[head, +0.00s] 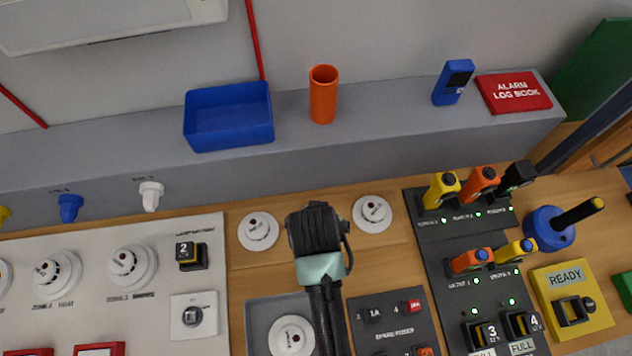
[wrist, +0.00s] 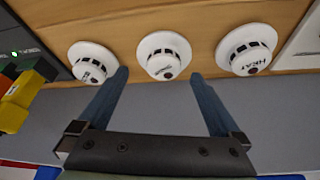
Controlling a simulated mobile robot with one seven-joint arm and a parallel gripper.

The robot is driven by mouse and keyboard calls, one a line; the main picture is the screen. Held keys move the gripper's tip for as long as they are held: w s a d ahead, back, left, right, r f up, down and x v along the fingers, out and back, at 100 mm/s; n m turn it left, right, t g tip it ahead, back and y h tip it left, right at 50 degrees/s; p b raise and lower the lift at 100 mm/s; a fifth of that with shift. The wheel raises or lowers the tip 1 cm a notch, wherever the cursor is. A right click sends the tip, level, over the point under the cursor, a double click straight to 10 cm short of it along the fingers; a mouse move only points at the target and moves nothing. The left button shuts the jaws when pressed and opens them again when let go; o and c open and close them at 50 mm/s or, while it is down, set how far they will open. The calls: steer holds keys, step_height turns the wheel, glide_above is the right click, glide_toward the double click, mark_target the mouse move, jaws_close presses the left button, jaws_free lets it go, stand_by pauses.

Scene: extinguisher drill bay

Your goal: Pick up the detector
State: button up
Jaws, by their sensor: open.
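Three white round smoke-type detectors sit in a row on a wooden board in the wrist view: a left one (wrist: 91,62), a middle one (wrist: 164,55) and a right one (wrist: 246,50) marked HEAT. My gripper (wrist: 160,76) is open and empty, its two blue-grey fingers pointing at the row, with the middle detector beyond the gap between them. In the head view my gripper (head: 314,230) hangs over the board between two of the detectors, at left (head: 258,231) and right (head: 372,214); it hides the middle one. Its fingertips are hidden there.
Another detector (head: 292,336) lies in a grey tray (head: 262,312), partly behind my arm. More detectors (head: 132,267) are on the pale panel at left. A dark panel (head: 432,238) with yellow, orange and black devices stands at right. A grey ledge (head: 390,120) runs behind.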

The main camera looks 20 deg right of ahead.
steer(key=shift+w+p+x, duration=0.15)
steer(key=shift+p+x, duration=0.1)
steer(key=shift+x, duration=1.05)
steer(key=shift+w+p+x, duration=0.15)
steer(key=shift+p+x, duration=0.1)
steer(key=shift+x, duration=1)
steer(key=shift+a, duration=0.2)
steer(key=shift+r, duration=0.1)
steer(key=c, duration=1.5)
